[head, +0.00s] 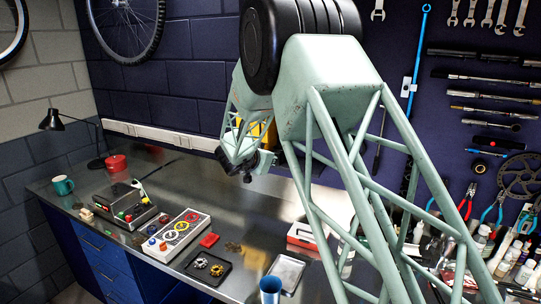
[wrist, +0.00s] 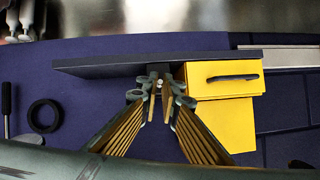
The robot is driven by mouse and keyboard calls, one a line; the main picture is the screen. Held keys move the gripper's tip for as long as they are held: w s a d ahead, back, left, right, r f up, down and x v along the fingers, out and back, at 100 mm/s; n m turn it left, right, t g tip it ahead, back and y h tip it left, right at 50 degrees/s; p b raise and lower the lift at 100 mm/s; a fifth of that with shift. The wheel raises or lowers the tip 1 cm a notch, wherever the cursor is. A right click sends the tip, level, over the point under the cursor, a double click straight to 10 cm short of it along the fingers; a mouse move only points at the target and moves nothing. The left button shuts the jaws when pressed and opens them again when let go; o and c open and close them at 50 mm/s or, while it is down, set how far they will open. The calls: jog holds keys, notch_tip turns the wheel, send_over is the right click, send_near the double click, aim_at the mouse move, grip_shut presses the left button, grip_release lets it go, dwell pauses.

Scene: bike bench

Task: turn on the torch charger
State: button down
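My gripper (wrist: 160,98) shows in the wrist view with its two fingers apart by a narrow gap. The fingertips are in front of a dark flat board (wrist: 95,64), and a small pale detail (wrist: 159,84) shows between them. I cannot tell whether they touch it. A yellow box (wrist: 222,110) with a black handle is just right of the fingers. In the head view my gripper (head: 247,168) is dark and small, above the bench near the wall, and a bit of yellow (head: 267,133) shows behind my arm. I cannot tell which thing is the torch charger.
The metal bench (head: 185,190) holds a box with coloured buttons (head: 128,208), a panel with coloured dials (head: 177,233), a dark tray (head: 207,268) and a blue cup (head: 270,289). A desk lamp (head: 53,121) stands at the back left. Tools hang on the right wall.

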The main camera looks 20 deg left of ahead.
jog(key=shift+r+g+p, duration=0.4)
jog(key=shift+g+p, duration=0.4)
jog(key=shift+p, duration=2.55)
jog(key=shift+w+r+g+p, duration=0.15)
jog(key=shift+g+p, duration=0.45)
jog(key=shift+p, duration=1.2)
jog(key=shift+w+r+g+p, duration=0.2)
jog(key=shift+g+p, duration=0.25)
jog(key=shift+g, duration=0.15)
jog(key=shift+w+r+g+p, duration=0.1)
jog(key=shift+r+g+p, duration=0.05)
jog(key=shift+g+p, duration=0.4)
jog(key=c, duration=2.9)
grip_release()
jog(key=shift+o, duration=0.2)
jog(key=shift+s+r, duration=0.1)
jog(key=v, duration=1.1)
jog(key=shift+s+d+r, duration=0.15)
jog(key=shift+s+r, duration=0.1)
jog(key=shift+r, duration=0.05)
